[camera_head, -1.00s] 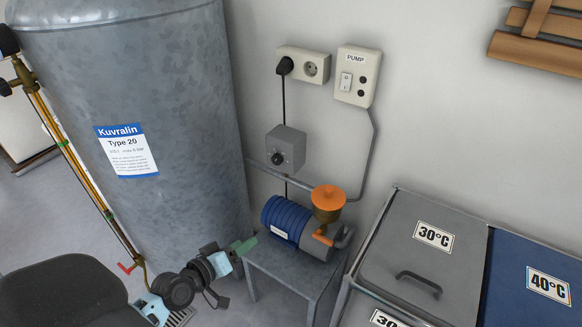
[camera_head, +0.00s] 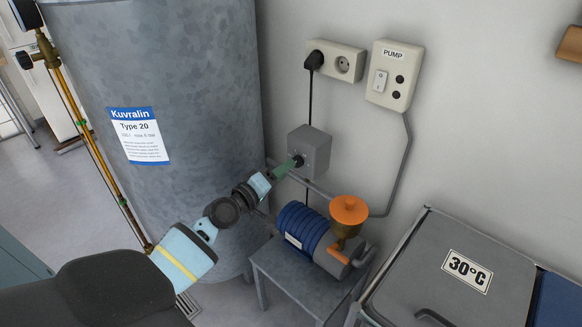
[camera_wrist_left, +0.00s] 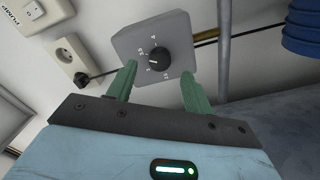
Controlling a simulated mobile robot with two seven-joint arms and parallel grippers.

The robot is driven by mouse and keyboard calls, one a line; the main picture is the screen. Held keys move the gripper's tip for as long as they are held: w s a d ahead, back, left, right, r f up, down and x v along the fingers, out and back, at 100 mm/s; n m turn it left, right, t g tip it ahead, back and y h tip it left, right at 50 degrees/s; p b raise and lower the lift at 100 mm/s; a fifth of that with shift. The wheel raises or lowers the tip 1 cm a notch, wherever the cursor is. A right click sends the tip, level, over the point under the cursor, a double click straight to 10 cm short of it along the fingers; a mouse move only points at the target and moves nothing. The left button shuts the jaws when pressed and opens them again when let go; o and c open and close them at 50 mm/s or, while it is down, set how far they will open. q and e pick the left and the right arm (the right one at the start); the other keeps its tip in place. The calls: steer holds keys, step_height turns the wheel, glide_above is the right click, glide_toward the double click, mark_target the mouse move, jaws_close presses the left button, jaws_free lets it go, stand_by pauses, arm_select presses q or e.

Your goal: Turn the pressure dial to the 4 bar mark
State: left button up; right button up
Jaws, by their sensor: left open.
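The pressure dial is a black knob (camera_wrist_left: 159,58) on the front of a grey wall box (camera_head: 316,150). Marks ring the knob in the left wrist view, but they are too small to read surely. My left gripper (camera_head: 292,164) reaches the front of the box in the head view and hides most of the knob. In the left wrist view its two green fingers (camera_wrist_left: 157,85) are open, one on each side below the knob. They hold nothing, and I cannot tell whether they touch the box. My right gripper is not in view.
A blue pump (camera_head: 303,232) with an orange funnel (camera_head: 348,210) stands on a grey stand (camera_head: 282,275) below the box. A large grey tank (camera_head: 185,75) is at the left. The PUMP switch (camera_head: 394,75) and a socket (camera_head: 342,64) are above. Pipes run beside the box.

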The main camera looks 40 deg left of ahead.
mark_target(297, 162)
arm_select(q)
steer(key=shift+w+d, duration=0.15)
steer(key=shift+w, duration=1.7)
steer(key=c, duration=1)
